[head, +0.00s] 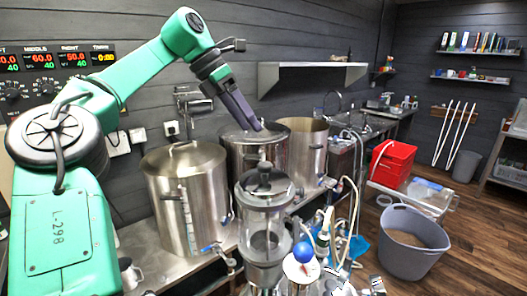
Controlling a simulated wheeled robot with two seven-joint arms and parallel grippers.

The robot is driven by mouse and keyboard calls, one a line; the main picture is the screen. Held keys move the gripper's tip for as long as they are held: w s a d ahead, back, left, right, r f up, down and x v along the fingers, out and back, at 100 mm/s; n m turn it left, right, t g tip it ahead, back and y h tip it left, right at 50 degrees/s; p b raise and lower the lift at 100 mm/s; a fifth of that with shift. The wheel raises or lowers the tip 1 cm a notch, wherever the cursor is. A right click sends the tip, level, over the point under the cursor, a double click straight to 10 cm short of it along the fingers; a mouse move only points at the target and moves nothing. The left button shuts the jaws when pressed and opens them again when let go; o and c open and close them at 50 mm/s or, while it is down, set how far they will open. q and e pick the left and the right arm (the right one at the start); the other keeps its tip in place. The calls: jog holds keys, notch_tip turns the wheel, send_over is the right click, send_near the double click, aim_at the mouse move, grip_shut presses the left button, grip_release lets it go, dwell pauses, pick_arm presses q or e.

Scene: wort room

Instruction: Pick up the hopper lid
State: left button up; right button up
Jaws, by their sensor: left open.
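The hopper lid (264,183) is a round metallic disc with a dark knob on top. It sits on the clear, cylindrical hopper (265,225) at the lower centre of the head view. My left gripper (248,122) points down and to the right, above and slightly left of the lid in the picture. Its fingers overlap the middle steel pot's top in the picture and are apart from the lid. It is open, though the gap between its fingers is hard to see from this side. Nothing shows between them. My right gripper is out of view.
Steel pots stand behind the hopper: a left one (188,205), a middle one (238,150) and a right one (308,150). A blue ball-topped fitting (303,252) and hoses crowd the right of the hopper. A grey tub (412,255) stands on the floor; open floor lies beyond.

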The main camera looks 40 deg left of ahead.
pick_arm(q)
jog(key=s+d+r+m+g+y+p, duration=0.1)
jog(key=s+d+r+m+g+y, duration=0.25)
jog(key=s+d+r, duration=0.4)
jog(key=b, duration=0.2)
send_over(265, 164)
jog(key=s+a, duration=0.1)
jog(key=a, duration=0.1)
jog(key=shift+n, duration=0.35)
jog(key=f, duration=0.7)
jog(key=shift+d+f, duration=0.2)
jog(key=shift+f, duration=0.2)
jog(key=f, duration=0.2)
jog(key=d+f+p, duration=0.2)
jog(key=f, duration=0.1)
jog(key=shift+w+f, duration=0.35)
jog(key=shift+w, duration=0.05)
jog(key=shift+w+a+f, duration=0.15)
jog(key=shift+a+f, duration=0.15)
jog(key=shift+a, duration=0.05)
jog(key=shift+c, duration=1.2)
jog(key=shift+d, duration=0.1)
grip_shut()
jog(key=shift+d+r, duration=0.1)
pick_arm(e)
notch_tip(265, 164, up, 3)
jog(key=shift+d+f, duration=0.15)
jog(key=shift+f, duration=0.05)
